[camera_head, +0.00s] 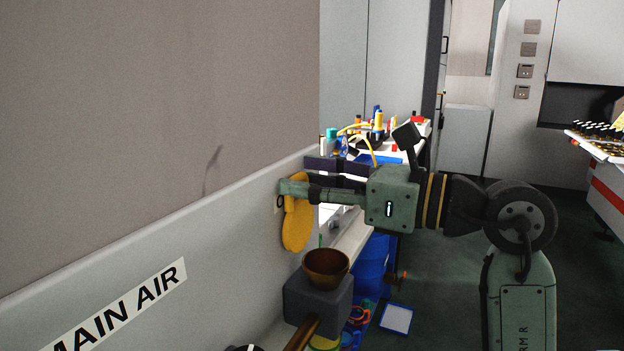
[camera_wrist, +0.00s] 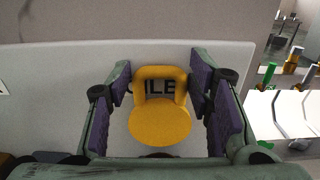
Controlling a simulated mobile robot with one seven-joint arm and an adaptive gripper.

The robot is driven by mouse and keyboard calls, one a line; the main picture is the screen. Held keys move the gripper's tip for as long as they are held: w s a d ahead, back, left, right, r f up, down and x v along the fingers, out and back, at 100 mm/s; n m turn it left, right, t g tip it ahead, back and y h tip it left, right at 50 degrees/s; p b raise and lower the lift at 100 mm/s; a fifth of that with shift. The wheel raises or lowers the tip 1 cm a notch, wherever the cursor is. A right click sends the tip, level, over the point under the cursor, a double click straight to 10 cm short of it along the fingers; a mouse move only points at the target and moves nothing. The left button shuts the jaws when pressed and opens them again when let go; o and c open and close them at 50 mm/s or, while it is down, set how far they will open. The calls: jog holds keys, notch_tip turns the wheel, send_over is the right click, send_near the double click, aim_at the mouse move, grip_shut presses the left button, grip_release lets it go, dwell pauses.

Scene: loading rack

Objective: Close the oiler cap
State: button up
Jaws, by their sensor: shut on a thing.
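The yellow oiler cap (camera_head: 297,228) stands up against the grey wall panel, above the oiler. It has a round disc and a loop handle, and also shows in the wrist view (camera_wrist: 160,122). My gripper (camera_head: 288,189) reaches in from the right at the cap's upper part. In the wrist view its purple-padded fingers (camera_wrist: 160,80) lie on both sides of the loop, shut on the cap. The oiler's open brown cup (camera_head: 326,264) sits below the cap on a dark grey block (camera_head: 318,298). The cup is mostly hidden in the wrist view.
A label, partly covered by the cap, shows on the panel (camera_wrist: 60,85) behind it. A brass-coloured pipe (camera_head: 301,334) runs from the block. Behind stand a bench with bottles (camera_head: 378,121) and a blue drum (camera_head: 374,265). The floor at the right is partly open.

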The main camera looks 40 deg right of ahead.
grip_shut()
